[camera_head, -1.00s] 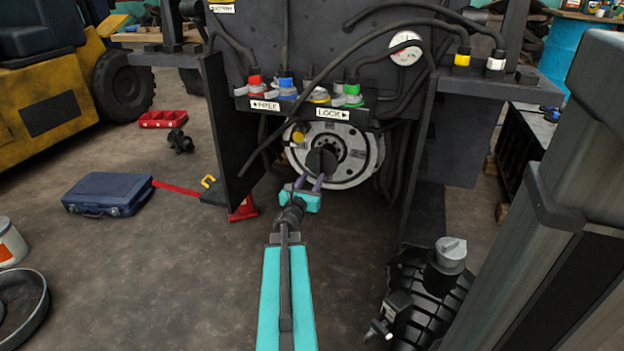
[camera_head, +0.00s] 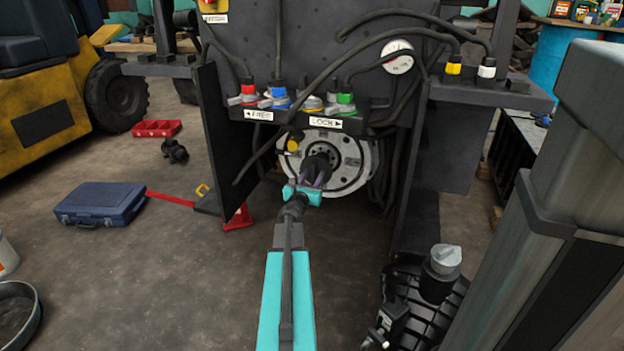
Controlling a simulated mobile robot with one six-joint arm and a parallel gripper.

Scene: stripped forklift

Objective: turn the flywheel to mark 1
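The flywheel (camera_head: 350,185) is a grey metal disc with holes around a dark hub, low in the middle of the dark forklift frame. A dark, stubby part (camera_head: 318,163) stands out in front of the hub. My gripper (camera_head: 314,174) is right at this part, its purple fingers on either side of it and set apart. I cannot tell whether they touch or grip it. A yellow-tipped knob (camera_head: 293,143) sits at the disc's upper left. No numbered mark on the flywheel is legible, and the gripper hides part of its lower left.
Above the flywheel are several coloured levers (camera_head: 345,106) with FREE (camera_head: 259,114) and LOCK (camera_head: 326,121) labels. Dark hoses hang nearby. Dark plates (camera_head: 220,150) flank the opening.

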